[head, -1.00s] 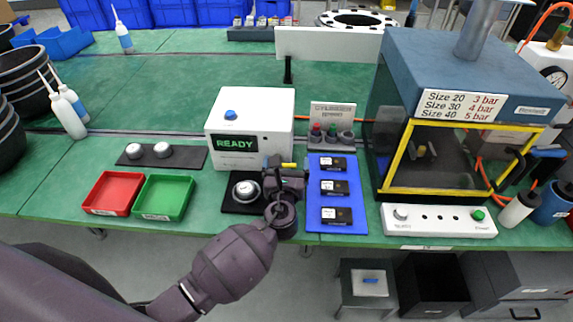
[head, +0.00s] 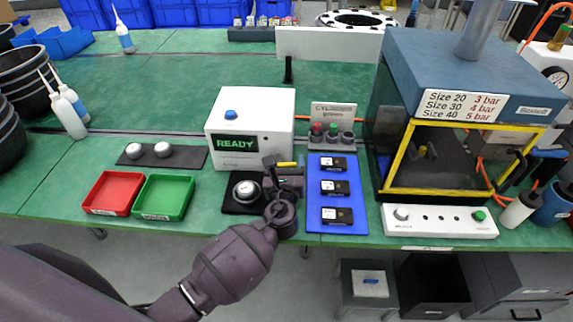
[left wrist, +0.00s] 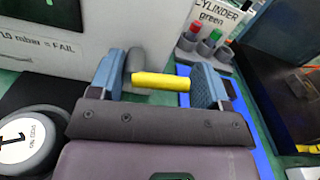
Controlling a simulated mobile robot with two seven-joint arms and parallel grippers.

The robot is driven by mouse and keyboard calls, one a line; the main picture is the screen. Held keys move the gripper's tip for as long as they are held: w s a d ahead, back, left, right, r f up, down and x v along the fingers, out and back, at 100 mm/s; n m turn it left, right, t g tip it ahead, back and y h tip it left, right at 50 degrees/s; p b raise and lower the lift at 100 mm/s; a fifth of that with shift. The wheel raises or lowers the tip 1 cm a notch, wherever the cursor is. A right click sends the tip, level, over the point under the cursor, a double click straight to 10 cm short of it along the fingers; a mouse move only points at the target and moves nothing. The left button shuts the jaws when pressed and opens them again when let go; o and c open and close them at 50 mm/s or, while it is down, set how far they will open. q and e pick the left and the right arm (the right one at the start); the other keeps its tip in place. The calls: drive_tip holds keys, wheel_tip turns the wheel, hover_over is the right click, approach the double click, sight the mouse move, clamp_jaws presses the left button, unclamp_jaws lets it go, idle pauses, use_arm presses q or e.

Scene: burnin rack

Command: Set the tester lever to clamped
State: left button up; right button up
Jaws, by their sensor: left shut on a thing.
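The tester (head: 250,130) is a white box with a blue button on top and a green READY display. Its lever has a yellow handle (head: 286,164), low at the box's right front corner. My left gripper (head: 283,168) is shut on the lever. In the left wrist view the yellow handle (left wrist: 160,81) lies crosswise between the two blue-grey fingers of my left gripper (left wrist: 160,85). A dark grey part joins the handle's left end. The lever's pivot is hidden. My right gripper is not in view.
A round silver part (head: 246,190) sits on a black pad left of my gripper. A blue mat (head: 335,172) with several black blocks lies close on the right. Red (head: 100,210) and green (head: 165,213) trays are left. The cylinder rack (head: 332,140) stands behind the mat.

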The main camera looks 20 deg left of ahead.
sight(277, 148)
use_arm(q)
drive_tip(key=shift+r+n, duration=0.15)
drive_tip(key=shift+n, duration=0.55)
drive_tip(key=shift+r+n+b, duration=0.2)
drive_tip(key=shift+n+b, duration=0.1)
drive_tip(key=shift+n, duration=0.7)
drive_tip(key=n, duration=0.1)
drive_tip(key=n+b, duration=0.1)
drive_tip(key=n, duration=0.3)
drive_tip(key=shift+s+a+r, duration=0.15)
drive_tip(key=shift+a+r, duration=0.25)
drive_tip(key=n, duration=0.1)
drive_tip(key=n+b, duration=0.1)
drive_tip(key=n, duration=0.1)
drive_tip(key=shift+a+r, duration=0.15)
drive_tip(key=shift+a, duration=0.1)
drive_tip(key=n, duration=0.1)
drive_tip(key=n+b, duration=0.1)
drive_tip(key=shift+s+a+r+n, duration=0.1)
drive_tip(key=shift+a+n, duration=0.15)
drive_tip(key=shift+n, duration=0.05)
drive_tip(key=shift+s+a+r+n+b, duration=0.1)
drive_tip(key=shift+a+n+b, duration=0.05)
drive_tip(key=shift+n, duration=0.4)
drive_tip(key=shift+a+n+b, duration=0.1)
drive_tip(key=shift+n+b, duration=0.05)
drive_tip(key=shift+n, duration=0.4)
